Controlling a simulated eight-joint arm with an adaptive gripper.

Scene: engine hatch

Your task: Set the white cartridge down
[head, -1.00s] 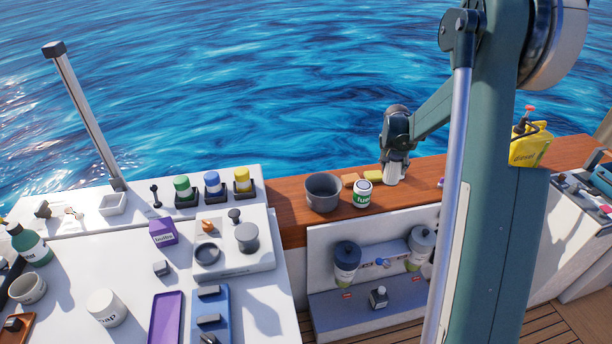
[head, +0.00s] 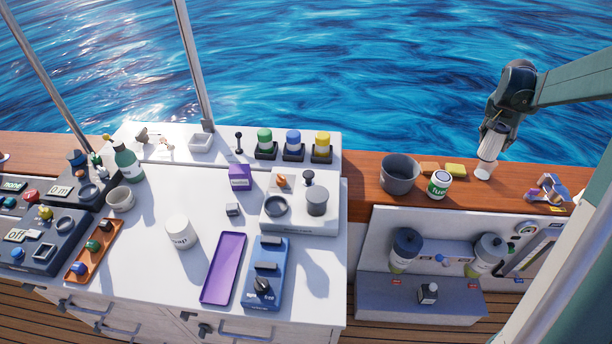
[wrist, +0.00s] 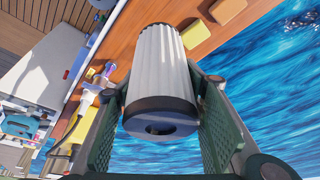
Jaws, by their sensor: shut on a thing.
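The white cartridge (head: 491,144) is a pleated white cylinder with dark end caps. In the head view it hangs over the wooden ledge at the right, slightly tilted, to the right of the yellow sponge. My gripper (head: 494,131) is shut on it. In the wrist view the cartridge (wrist: 162,65) sits between the two finger pads of my gripper (wrist: 160,112), its near dark cap with a hole facing the camera. A small pale shape (head: 483,172) shows just under its lower end in the head view. I cannot tell whether the cartridge touches anything below.
A white counter (head: 150,270) with a purple tray (head: 223,268) lies left. Water lies beyond the ledge.

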